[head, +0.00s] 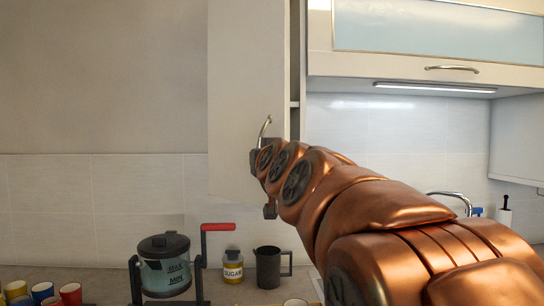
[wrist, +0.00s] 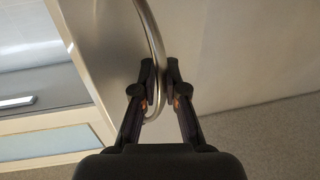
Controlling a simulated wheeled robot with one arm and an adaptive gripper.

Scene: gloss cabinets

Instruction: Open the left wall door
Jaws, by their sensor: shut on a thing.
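The left wall door (head: 240,80) is a tall pale panel in the head view. It stands ajar, with a narrow dark gap and a shelf edge showing at its right side. Its curved metal handle (head: 265,128) is near its lower right edge. My gripper (wrist: 160,78) is shut on the handle (wrist: 153,30) in the wrist view, with the bar between its two dark fingers. In the head view my copper arm hides most of the gripper; only dark parts of it show beside the door.
A closed glass-front wall cabinet (head: 430,30) with a lit strip (head: 435,88) is to the right. Left of the door is bare wall.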

